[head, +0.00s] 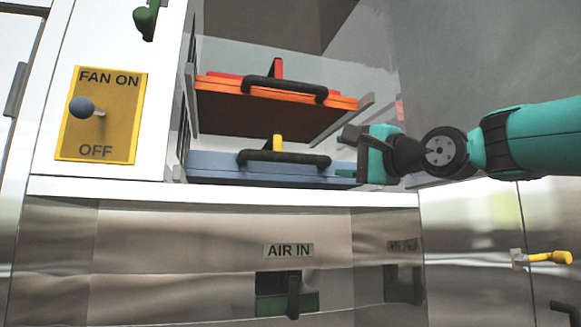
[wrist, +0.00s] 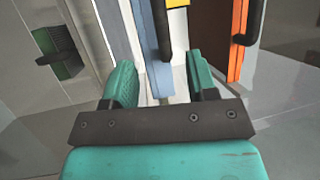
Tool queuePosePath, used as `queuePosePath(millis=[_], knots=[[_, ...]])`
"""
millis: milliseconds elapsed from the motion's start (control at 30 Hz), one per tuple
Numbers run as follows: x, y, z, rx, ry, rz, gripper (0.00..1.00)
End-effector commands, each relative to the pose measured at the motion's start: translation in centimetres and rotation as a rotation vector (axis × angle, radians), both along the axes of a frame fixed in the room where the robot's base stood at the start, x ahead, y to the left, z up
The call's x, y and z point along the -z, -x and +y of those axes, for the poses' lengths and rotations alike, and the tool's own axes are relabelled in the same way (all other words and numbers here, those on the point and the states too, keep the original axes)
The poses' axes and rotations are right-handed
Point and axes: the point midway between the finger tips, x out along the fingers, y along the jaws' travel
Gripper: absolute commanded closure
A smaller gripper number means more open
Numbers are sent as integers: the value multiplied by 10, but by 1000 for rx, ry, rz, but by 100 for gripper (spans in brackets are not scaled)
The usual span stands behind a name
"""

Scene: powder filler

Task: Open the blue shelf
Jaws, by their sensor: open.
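The blue shelf (head: 215,166) is the lower of two shelves in the cabinet opening in the head view. It has a black bar handle (head: 284,158) on its front and a yellow tab (head: 277,142) above the handle. My gripper (head: 352,155) is at the right end of the blue shelf, to the right of the handle. In the wrist view the blue shelf (wrist: 153,50) runs up between my two open green fingers (wrist: 160,85), with its black handle (wrist: 166,35) beyond the fingertips. The gripper is empty. I cannot tell whether a finger touches the shelf.
An orange shelf (head: 270,92) with a black handle and red tab sits above the blue one. A white ledge (head: 220,192) runs below. A yellow fan switch plate (head: 118,130) is at left, an AIR IN vent (head: 270,305) below, and a yellow handle (head: 550,257) at right.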

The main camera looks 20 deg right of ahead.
Motion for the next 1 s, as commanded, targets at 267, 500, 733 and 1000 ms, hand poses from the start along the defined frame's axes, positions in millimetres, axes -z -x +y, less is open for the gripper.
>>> queuePosePath(millis=[267, 500, 733, 1000], knots=[[-15, -56, 31, -14, 2, 6, 47], [-25, -104, 50, -11, 3, 6, 47], [-29, -136, 62, -7, 4, 6, 47], [-28, -145, 65, -4, 4, 4, 47]])
